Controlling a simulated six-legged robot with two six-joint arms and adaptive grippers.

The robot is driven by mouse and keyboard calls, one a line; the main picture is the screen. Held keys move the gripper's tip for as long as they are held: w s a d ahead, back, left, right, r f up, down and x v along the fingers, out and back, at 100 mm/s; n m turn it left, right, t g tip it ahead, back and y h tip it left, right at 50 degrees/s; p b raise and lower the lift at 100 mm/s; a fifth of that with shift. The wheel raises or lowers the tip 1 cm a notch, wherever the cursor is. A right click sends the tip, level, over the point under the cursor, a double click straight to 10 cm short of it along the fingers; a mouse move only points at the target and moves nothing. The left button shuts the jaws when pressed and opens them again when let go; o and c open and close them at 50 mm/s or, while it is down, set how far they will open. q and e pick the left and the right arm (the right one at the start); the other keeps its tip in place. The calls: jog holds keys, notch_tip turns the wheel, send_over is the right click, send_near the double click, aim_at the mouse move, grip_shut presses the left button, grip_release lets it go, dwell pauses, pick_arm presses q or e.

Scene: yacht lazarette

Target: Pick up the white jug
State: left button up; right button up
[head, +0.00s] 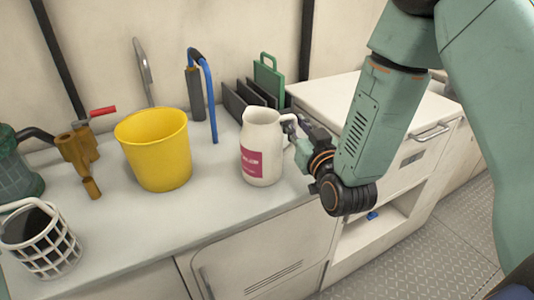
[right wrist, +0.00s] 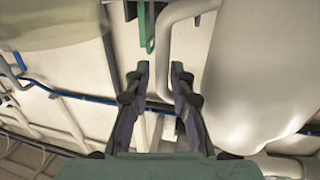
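The white jug (head: 263,160), with a pink label, stands upright on the counter in the head view. Its handle faces right, towards my right gripper (head: 298,133). In the right wrist view the jug's rounded body (right wrist: 262,75) fills the right side, and its handle (right wrist: 166,45) curves down between the two fingertips. My right gripper (right wrist: 160,75) is open there, with a gap between its fingers. I cannot tell whether a finger touches the handle. In the head view the gripper partly hides the handle. My left gripper is not in view.
A yellow bucket (head: 157,150) stands left of the jug. Behind the jug are a dark rack (head: 240,104) and a green board (head: 268,80). A white basket (head: 42,240) and a brown tool (head: 76,150) are at left. The counter (head: 200,215) in front is clear.

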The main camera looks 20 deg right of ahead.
jog(key=shift+a+r, duration=0.15)
jog(key=shift+w, duration=0.1)
jog(key=c, duration=0.3)
grip_shut()
jog(key=shift+r, duration=0.1)
